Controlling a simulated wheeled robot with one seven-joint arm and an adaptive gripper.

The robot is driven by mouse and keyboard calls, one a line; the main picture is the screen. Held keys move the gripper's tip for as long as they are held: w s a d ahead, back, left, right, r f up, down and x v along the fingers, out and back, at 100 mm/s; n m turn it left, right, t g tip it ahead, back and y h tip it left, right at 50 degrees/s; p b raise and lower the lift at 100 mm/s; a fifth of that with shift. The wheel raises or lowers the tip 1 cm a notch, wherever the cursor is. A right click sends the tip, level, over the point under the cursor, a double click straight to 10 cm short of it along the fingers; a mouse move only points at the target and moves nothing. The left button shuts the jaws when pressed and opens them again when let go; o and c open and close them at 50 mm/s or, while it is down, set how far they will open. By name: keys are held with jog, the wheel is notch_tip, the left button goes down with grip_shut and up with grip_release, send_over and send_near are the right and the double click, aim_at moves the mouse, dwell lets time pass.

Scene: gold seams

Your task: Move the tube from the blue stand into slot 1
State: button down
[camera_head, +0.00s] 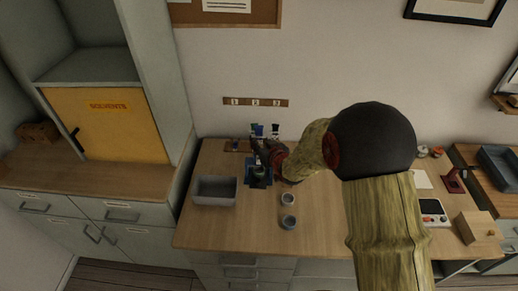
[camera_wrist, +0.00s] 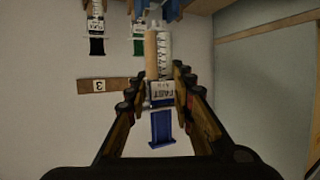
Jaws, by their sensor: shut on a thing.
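My gripper (camera_wrist: 160,92) is shut on a tube (camera_wrist: 162,128) with a blue end and a white label reading "FAST". Its graduated barrel shows beyond the fingers in the wrist view, and its far end is cut off or hidden. In the head view my gripper (camera_head: 262,148) is above and behind the blue stand (camera_head: 258,180), which it partly hides. The wall strip numbered 1, 2, 3 (camera_head: 255,101) is behind it. Slot 1 itself cannot be made out.
The wrist view shows a black-ended tube (camera_wrist: 97,46) and a green-ended tube (camera_wrist: 139,46) close by. A grey bin (camera_head: 214,191) stands left of the stand. Two small grey cups (camera_head: 288,222) (camera_head: 287,198) stand in front right. The table's front middle is clear.

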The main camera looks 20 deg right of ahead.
jog(key=shift+w+f+b, duration=0.1)
jog(key=shift+f+b, duration=0.35)
jog(key=shift+f, duration=1.2)
jog(key=shift+f, duration=0.15)
jog(key=c, duration=1.6)
grip_release()
jog(key=shift+o, duration=0.3)
